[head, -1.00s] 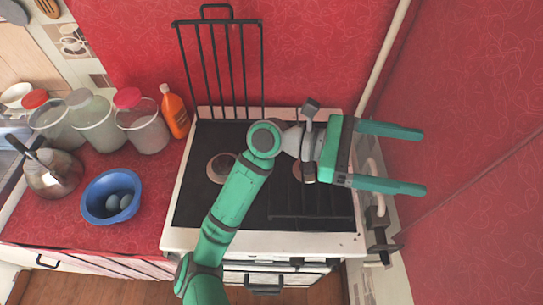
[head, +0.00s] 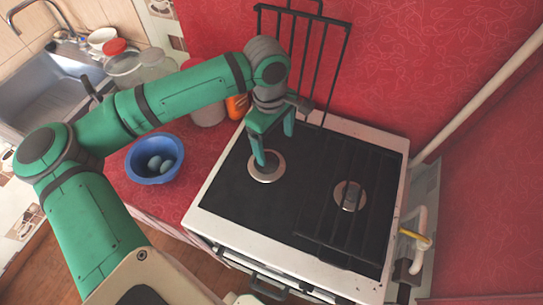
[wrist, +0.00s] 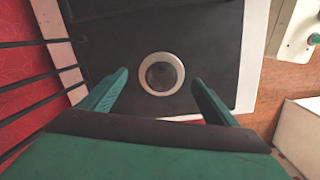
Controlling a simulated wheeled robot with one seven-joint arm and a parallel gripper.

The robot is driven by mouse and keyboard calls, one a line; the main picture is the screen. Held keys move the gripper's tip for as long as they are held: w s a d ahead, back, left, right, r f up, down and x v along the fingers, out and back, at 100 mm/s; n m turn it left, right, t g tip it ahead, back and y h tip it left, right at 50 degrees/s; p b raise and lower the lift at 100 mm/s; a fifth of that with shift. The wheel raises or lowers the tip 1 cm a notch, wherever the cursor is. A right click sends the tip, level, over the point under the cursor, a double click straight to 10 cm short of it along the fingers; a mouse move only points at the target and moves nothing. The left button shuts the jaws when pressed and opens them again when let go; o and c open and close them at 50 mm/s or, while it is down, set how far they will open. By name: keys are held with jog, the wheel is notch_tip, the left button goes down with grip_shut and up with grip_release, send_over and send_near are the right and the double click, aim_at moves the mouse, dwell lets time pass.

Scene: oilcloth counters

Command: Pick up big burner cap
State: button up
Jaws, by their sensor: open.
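A round burner (head: 267,166) with a pale metal ring is on the left part of the black stove top (head: 228,190). In the wrist view its ring (wrist: 179,73) surrounds a dark round disc (wrist: 161,75); I cannot tell whether that disc is the big burner cap. My gripper (head: 273,148) points down above this burner, open and empty. In the wrist view the fingers of my gripper (wrist: 160,77) are on either side of the burner, which appears between and beyond the tips. A second burner (head: 350,195) on the right sits under a black grate.
The black grate (head: 335,222) covers the right part of the stove. Another grate (head: 303,50) stands upright at the back against the red wall. A blue bowl (head: 154,160) with egg-like things, jars and an orange bottle (head: 237,107) stand on the left counter.

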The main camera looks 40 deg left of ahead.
jog(key=a, duration=0.2)
send_over(267, 158)
jog(key=s, duration=0.1)
jog(key=shift+y, duration=0.4)
jog(key=f, duration=0.4)
jog(key=shift+s+d+f, duration=0.2)
jog(key=shift+d+f, duration=0.05)
jog(key=shift+f, duration=0.15)
jog(key=shift+s+a+f, duration=0.15)
jog(key=shift+f, duration=0.25)
jog(key=shift+w+d+f, duration=0.15)
jog(key=shift+w+f, duration=0.05)
jog(key=shift+f, duration=1.1)
jog(key=shift+w+d+f, duration=0.1)
jog(key=shift+w+f, duration=0.05)
jog(key=shift+f, duration=1.1)
jog(key=c, duration=1.1)
